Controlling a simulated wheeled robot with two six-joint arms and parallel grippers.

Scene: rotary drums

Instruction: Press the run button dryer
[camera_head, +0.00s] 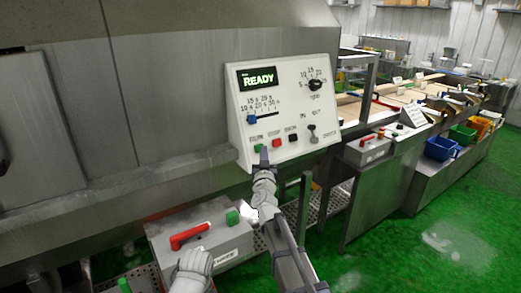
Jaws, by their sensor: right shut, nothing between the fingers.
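The dryer's control panel (243,92) is a white sloped box with a green display reading READY.
Below stands a grey box (231,246) with a red handle (190,237) and a green button (232,217). Another control box (368,150) stands right. Green floor (410,245) is open at lower right.

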